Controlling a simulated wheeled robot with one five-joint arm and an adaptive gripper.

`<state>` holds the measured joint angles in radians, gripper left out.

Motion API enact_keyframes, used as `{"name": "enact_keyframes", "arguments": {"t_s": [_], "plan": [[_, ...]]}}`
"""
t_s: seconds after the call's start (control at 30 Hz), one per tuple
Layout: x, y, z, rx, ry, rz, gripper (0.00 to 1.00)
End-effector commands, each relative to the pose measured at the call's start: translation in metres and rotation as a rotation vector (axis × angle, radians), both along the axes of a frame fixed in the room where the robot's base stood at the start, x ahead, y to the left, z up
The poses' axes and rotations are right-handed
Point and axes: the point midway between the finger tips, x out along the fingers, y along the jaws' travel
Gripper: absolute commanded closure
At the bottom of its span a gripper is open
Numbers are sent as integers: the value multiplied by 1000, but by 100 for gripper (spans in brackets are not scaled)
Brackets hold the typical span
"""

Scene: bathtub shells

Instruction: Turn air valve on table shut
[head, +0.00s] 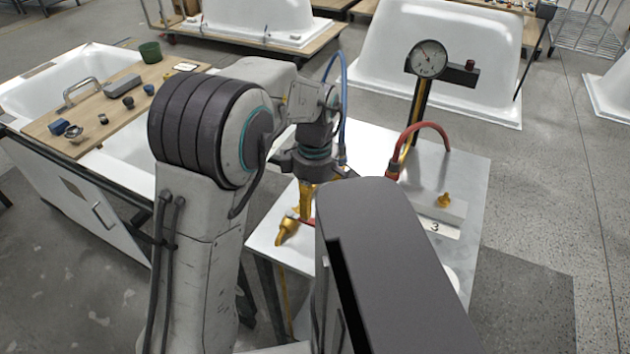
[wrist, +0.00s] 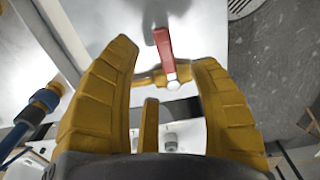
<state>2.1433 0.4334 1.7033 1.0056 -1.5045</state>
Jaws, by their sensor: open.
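The air valve has a red lever (wrist: 163,45) and a brass body (wrist: 149,79), seen between my fingers in the wrist view. The lever appears to lie across the body, with a pale round end near the body. In the head view a brass fitting (head: 287,233) shows at the table's left edge, with a bit of red beside it; my arm hides the rest. My gripper (wrist: 165,58) has yellow fingers spread apart on either side of the lever. It also shows in the head view (head: 305,208), pointing down at the fitting. I cannot tell whether a finger touches the valve.
The pale table (head: 465,165) carries a pressure gauge (head: 428,59) on a post, a red hose (head: 425,126) and a small brass fitting (head: 443,200). A blue hose (head: 344,90) rises behind my gripper. A tub with a wooden board (head: 125,120) stands left.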

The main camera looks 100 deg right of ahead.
Motion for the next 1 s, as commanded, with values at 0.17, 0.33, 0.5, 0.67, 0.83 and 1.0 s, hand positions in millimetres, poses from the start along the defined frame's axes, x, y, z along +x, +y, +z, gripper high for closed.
{"name": "enact_keyframes", "arguments": {"t_s": [0.17, 0.33, 0.5, 0.67, 0.83, 1.0], "plan": [[0, -1, 28, -2, 2, 0, 44], [-1, -1, 46, -2, 1, 0, 44], [0, 0, 54, -1, 1, 0, 44], [0, 0, 56, 1, -1, 0, 44], [0, 0, 56, 1, -1, 0, 44], [0, 0, 56, 1, -1, 0, 44]]}}
